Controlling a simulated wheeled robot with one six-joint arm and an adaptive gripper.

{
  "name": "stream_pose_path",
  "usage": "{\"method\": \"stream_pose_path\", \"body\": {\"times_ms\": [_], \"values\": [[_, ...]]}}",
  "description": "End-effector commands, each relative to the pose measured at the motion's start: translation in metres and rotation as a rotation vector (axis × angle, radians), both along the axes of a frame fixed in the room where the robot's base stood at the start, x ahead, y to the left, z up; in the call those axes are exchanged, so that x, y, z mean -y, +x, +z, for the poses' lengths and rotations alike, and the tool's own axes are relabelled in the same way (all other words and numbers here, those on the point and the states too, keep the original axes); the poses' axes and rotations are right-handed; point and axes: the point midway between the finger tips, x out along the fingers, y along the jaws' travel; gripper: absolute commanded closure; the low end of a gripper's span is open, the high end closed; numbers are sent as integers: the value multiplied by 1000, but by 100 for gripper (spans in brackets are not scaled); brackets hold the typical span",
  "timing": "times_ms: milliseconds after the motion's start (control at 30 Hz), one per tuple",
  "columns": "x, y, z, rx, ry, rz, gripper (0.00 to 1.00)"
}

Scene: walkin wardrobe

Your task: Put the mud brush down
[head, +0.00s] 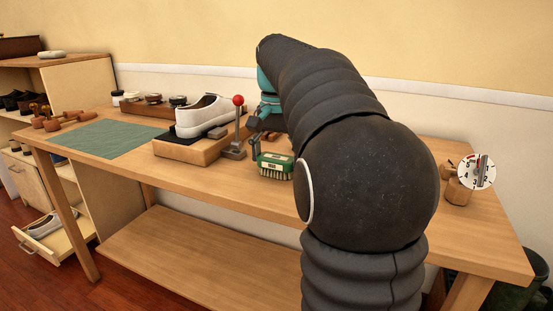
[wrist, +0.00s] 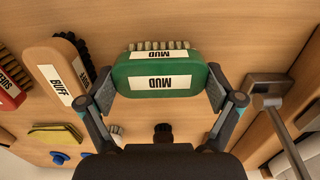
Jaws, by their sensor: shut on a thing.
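The mud brush (wrist: 152,84) is green with a white MUD label and pale bristles. In the wrist view it sits between the two fingers of my gripper (wrist: 160,90), which is shut on it. The mud brush also shows in the head view (head: 275,167), bristles down, over the workbench (head: 215,185). I cannot tell whether the bristles touch the wood. My gripper (head: 262,142) is partly hidden behind my dark arm in the head view.
A red-knobbed lever (head: 238,128) stands close left of the brush, beside a white shoe (head: 205,114) on a wooden block. A BUFF brush (wrist: 58,72) lies near in the wrist view. A green mat (head: 108,138) is at left, a dial (head: 477,172) at right.

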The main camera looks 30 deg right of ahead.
Motion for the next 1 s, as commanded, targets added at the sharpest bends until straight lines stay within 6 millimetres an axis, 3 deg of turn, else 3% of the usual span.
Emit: {"method": "stream_pose_path", "body": {"times_ms": [233,267,300,733,1000], "values": [[0,0,-3,0,0,0,51],[0,0,-3,0,0,0,2],[0,0,-2,0,0,0,0],[0,0,4,1,0,0,0],[0,1,52,3,-1,0,0]]}}
